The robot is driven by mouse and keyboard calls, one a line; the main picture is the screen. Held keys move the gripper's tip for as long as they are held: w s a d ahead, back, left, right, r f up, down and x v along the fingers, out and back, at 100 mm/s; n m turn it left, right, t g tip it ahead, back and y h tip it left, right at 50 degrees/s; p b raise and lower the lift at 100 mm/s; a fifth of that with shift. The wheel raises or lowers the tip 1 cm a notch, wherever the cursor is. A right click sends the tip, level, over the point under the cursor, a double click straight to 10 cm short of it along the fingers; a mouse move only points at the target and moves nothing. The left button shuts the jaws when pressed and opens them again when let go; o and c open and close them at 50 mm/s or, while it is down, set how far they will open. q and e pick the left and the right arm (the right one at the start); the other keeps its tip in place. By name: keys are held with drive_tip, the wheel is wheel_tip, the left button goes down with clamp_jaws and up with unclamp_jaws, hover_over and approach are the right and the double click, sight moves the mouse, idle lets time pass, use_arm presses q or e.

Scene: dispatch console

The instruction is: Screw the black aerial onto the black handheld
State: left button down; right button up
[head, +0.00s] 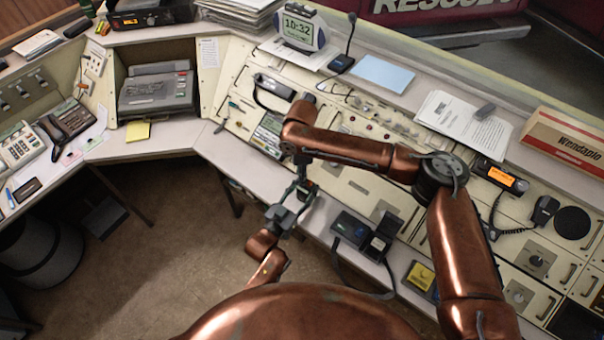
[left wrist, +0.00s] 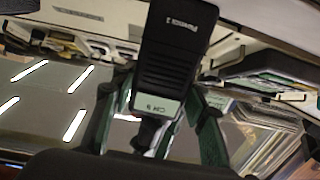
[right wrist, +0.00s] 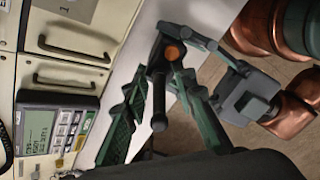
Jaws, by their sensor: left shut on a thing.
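The black handheld (left wrist: 175,55), with a pale "CH 9" label, is between the fingers of my left gripper (left wrist: 155,95), which is shut on it. In the head view my left gripper (head: 291,207) is low, in front of the desk edge, with my right gripper (head: 302,172) just above it. In the right wrist view the black aerial (right wrist: 159,105) is a thin rod with a thicker end towards the camera. It lies between the spread fingers of my right gripper (right wrist: 160,92). Its far end meets the dark handheld beside an orange disc; I cannot tell how the joint sits.
A dark box (head: 350,228), another black unit (head: 382,238) with a hanging strap and a yellow-labelled unit (head: 420,276) stand along the desk's front. A desk microphone (head: 342,62) and a cardboard box (head: 562,142) are farther back.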

clamp_jaws()
drive_tip(key=shift+o, duration=1.6)
unclamp_jaws()
drive_tip(key=shift+r, duration=0.15)
wheel_tip(320, 180, up, 12)
drive_tip(key=shift+f, duration=0.15)
